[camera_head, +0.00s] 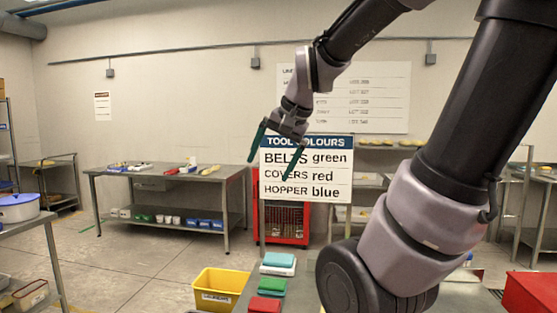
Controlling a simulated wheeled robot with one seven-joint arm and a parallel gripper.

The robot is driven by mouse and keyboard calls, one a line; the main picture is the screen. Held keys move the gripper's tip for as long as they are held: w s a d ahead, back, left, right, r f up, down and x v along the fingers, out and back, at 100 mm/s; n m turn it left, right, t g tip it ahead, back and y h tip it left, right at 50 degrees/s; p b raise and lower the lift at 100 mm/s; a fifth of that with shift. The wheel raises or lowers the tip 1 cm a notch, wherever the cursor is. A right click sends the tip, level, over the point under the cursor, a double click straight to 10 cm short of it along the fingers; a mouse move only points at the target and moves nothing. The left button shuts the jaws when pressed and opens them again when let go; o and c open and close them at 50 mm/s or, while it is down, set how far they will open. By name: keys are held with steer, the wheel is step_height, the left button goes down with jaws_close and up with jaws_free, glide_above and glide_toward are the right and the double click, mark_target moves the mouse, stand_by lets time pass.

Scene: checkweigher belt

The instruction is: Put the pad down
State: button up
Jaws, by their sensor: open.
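Small coloured blocks, perhaps scouring pads, lie in a row near the bottom centre: a teal pad (279,259) on a white base, a green pad (272,284) and a red pad (264,305). I cannot tell which is the task's pad. They rest on the left part of a grey metal table (243,296). My gripper (271,165) is raised well above them, in front of the wall sign. Its two dark green fingers are spread apart, with nothing seen between them.
A yellow bin (220,290) stands left of the table. A red box (530,291) is at the lower right. A tool colours sign (306,168) stands behind my gripper. A workbench (165,175) is at the back left. My arm hides part of the table.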

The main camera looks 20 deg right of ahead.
steer(key=s+n, duration=0.1)
steer(key=s, duration=0.1)
steer(key=s+r+n, duration=0.1)
steer(key=s, duration=0.1)
steer(key=s+n+t, duration=0.1)
steer(key=shift+s+a+r, duration=0.2)
steer(key=shift+s+a, duration=0.1)
steer(key=shift+s, duration=0.1)
stand_by(0.9)
